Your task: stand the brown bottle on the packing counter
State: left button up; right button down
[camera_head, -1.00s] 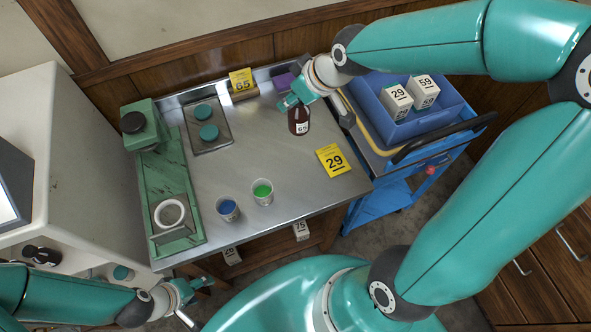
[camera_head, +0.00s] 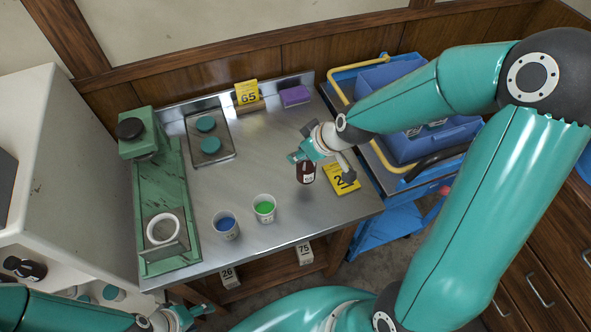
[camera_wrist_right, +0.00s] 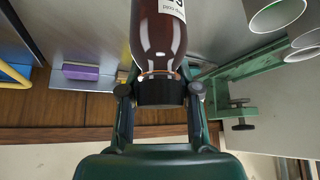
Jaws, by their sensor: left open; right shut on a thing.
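The brown bottle (camera_head: 306,174) has a white label and a dark cap. My right gripper (camera_head: 306,159) is shut on it at the cap, and the bottle hangs upright below the fingers over the steel-topped counter (camera_head: 270,150). I cannot tell whether its base touches the steel. The right wrist view shows the bottle (camera_wrist_right: 160,40) with its black cap between the fingers (camera_wrist_right: 160,92); its far end is out of frame. My left gripper (camera_head: 198,311) is open and empty, low in the head view, in front of the counter.
A yellow 29 card (camera_head: 340,181) lies right beside the bottle, partly covered by my wrist. A yellow 65 card (camera_head: 247,93) and purple block (camera_head: 295,96) are at the back. Clear steel lies left of the bottle.

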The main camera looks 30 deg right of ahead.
aim_at(301, 162)
notch_tip(301, 162, down, 4)
jog(key=b, duration=0.4)
jog(key=shift+f, duration=0.2)
jog(key=shift+r, duration=0.1)
jog(key=c, duration=0.8)
grip_release()
